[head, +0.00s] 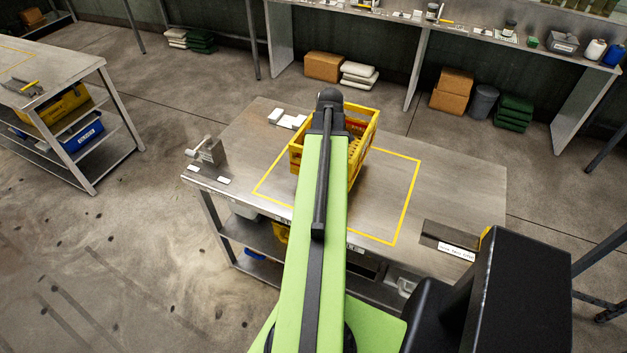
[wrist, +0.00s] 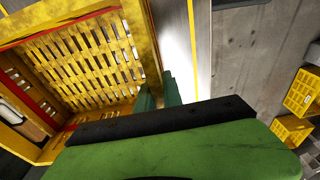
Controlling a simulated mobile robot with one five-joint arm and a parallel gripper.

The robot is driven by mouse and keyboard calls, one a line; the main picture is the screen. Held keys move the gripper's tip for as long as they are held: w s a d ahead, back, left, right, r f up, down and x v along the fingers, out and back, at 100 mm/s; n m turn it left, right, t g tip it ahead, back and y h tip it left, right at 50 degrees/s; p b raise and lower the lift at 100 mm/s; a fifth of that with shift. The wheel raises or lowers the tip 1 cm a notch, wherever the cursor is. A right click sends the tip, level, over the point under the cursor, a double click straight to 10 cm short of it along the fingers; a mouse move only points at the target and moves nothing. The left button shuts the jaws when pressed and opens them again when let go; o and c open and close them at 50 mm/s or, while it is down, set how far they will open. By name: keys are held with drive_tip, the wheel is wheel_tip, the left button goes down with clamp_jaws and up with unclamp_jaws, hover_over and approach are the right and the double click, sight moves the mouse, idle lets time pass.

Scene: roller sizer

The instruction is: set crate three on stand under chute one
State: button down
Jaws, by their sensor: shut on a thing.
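A yellow slotted crate (head: 362,148) is at the far-left part of the yellow outline on the steel table (head: 455,185). My arm covers its middle in the head view, and I cannot tell whether it touches the table. In the wrist view the crate (wrist: 95,60) fills the upper left, with its slotted floor and a red strip showing. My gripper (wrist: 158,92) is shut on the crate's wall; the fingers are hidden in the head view. I cannot read a crate number. No stand or chute can be made out.
A small clamp-like device (head: 208,150) and white blocks (head: 287,118) sit on the table's left side. The outline's right half is clear. Other yellow crates (wrist: 303,92) show at the wrist view's right.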

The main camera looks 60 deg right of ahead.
drive_tip(key=w+a+f+b, duration=0.1)
drive_tip(key=w+f+b, duration=0.2)
drive_tip(key=f+b, duration=0.2)
drive_tip(key=shift+w+a+f, duration=0.2)
drive_tip(key=shift+a+f, duration=0.1)
drive_tip(key=shift+f, duration=0.45)
drive_tip(key=c, duration=1.5)
unclamp_jaws()
drive_tip(key=r+p, duration=0.4)
drive_tip(key=s+r+p, duration=0.1)
drive_tip(key=r+p, duration=0.6)
drive_tip(key=r, duration=0.1)
drive_tip(key=shift+s+r+p, duration=0.15)
drive_tip(key=shift+s+p, duration=0.1)
drive_tip(key=shift+p, duration=0.15)
